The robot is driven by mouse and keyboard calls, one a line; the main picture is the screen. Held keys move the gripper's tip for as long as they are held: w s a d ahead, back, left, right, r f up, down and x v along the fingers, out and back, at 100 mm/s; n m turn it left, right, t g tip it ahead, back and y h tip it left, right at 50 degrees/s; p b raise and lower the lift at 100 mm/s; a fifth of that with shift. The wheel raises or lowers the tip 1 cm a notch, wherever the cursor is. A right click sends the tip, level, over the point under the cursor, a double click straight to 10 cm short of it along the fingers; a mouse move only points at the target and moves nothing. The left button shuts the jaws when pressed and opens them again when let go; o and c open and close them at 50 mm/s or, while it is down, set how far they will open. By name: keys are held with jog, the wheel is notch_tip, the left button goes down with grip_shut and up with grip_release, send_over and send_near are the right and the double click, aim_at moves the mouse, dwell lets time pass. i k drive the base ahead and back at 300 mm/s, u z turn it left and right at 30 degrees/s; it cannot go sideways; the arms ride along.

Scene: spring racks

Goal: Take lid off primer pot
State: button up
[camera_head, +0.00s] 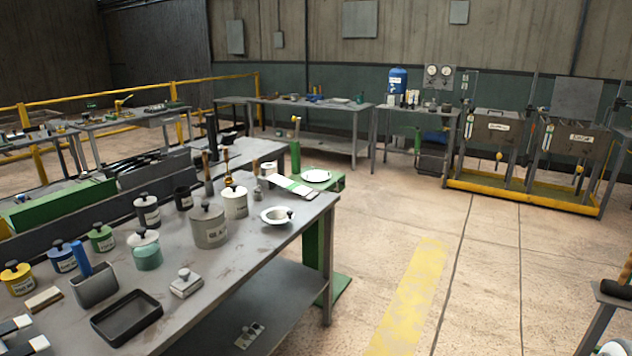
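Several lidded pots stand on the grey bench at the lower left. I cannot read which label says primer. A teal pot (147,257) has a white lid. Green (102,240), blue (61,260) and yellow (18,284) pots stand farther left. All these pots appear to have their lids on.
The bench (255,262) also holds a black tray (127,318), a grey holder (95,288), a small grey block (186,284) and a white dish (277,215). Bare bench top lies around the dish. Open floor (490,270) with a yellow stripe (410,300) lies to the right.

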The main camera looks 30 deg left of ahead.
aim_at(145, 199)
jog(key=u, duration=0.45)
jog(key=i, duration=1.45)
jog(key=u, duration=1.6)
jog(key=i, duration=1.05)
jog(key=u, duration=0.55)
jog(key=i, duration=0.5)
jog(key=z, duration=0.1)
